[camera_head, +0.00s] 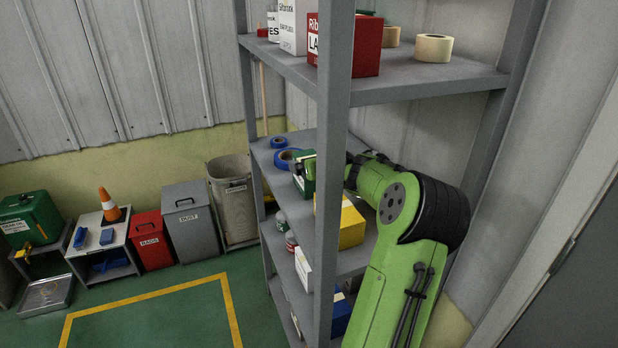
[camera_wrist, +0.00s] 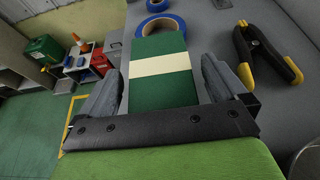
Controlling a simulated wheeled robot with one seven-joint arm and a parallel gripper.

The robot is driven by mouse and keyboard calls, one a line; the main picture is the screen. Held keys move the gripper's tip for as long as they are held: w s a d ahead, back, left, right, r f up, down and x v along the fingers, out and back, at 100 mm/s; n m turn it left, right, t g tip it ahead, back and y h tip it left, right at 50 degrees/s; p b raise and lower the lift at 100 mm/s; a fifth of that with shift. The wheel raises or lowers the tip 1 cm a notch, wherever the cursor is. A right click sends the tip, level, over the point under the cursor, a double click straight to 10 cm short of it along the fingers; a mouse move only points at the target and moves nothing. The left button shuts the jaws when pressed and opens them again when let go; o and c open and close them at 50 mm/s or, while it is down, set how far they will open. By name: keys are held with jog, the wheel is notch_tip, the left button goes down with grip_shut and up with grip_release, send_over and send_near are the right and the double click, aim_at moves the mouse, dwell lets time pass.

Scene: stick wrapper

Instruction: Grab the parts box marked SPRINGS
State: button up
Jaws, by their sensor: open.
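A dark green box (camera_wrist: 160,92) with a blank-looking cream band lies between the two fingers of my gripper (camera_wrist: 161,66) in the wrist view. The fingers stand open on either side of it, and I cannot tell whether either touches it. In the head view the green box (camera_head: 301,184) sits on the middle shelf, partly hidden by the grey shelf post. My gripper is largely hidden there behind the post. No SPRINGS marking is readable on any box in view.
Blue tape rolls (camera_head: 287,158) lie behind the green box. A black and yellow clamp (camera_wrist: 262,52) lies to its right in the wrist view. A yellow box (camera_head: 350,226) stands nearer on the same shelf. The grey post (camera_head: 334,120) rises close to my arm.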

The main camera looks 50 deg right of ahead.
jog(key=x, duration=0.2)
jog(key=shift+w+d+f, duration=0.1)
jog(key=shift+w+f, duration=0.1)
jog(key=shift+w, duration=0.05)
jog(key=shift+s+r, duration=0.1)
jog(key=c, duration=1.2)
